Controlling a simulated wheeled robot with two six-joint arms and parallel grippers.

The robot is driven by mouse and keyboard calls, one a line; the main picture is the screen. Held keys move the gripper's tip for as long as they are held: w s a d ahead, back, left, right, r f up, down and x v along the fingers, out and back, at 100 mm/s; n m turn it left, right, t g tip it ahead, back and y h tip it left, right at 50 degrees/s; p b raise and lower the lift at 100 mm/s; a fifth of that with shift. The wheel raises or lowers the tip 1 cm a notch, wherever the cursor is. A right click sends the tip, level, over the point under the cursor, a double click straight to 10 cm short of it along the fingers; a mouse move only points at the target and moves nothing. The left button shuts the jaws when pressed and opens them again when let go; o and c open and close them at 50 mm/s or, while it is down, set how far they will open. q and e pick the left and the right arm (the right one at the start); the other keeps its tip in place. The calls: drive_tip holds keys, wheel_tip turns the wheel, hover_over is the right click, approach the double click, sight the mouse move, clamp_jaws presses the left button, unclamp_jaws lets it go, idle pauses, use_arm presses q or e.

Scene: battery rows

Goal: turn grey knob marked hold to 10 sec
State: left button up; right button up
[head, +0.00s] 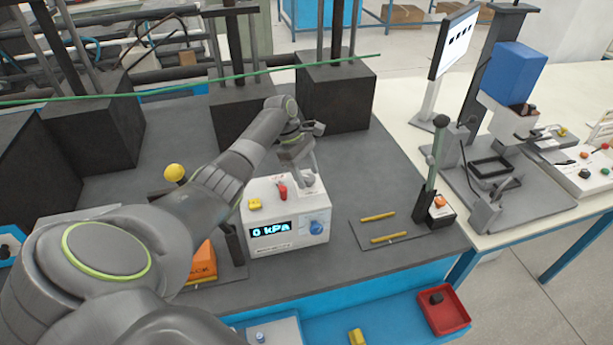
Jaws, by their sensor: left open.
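A white control box (258,215) with a lit "0 kPa" display (270,229) stands on the dark bench top. A blue knob (316,227) is on its front face. A yellow part (255,205) and a red part (283,191) are on its top. My left gripper (307,178) points down over the right rear of the box's top, with its jaws open. A small grey shape between or just below the fingers may be the grey knob; the fingers partly hide it. I cannot read a hold mark or a setting. My right gripper is out of view.
A lever (434,160) stands right of the box, beside two yellow rods (390,237). A yellow-topped lever (174,173) stands to its left. Black blocks (336,93) stand behind. A red tray (443,312) lies at the front right.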

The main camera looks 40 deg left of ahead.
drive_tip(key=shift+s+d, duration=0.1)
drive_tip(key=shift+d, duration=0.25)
use_arm(q)
drive_tip(key=c, duration=1)
drive_tip(key=shift+o, duration=0.2)
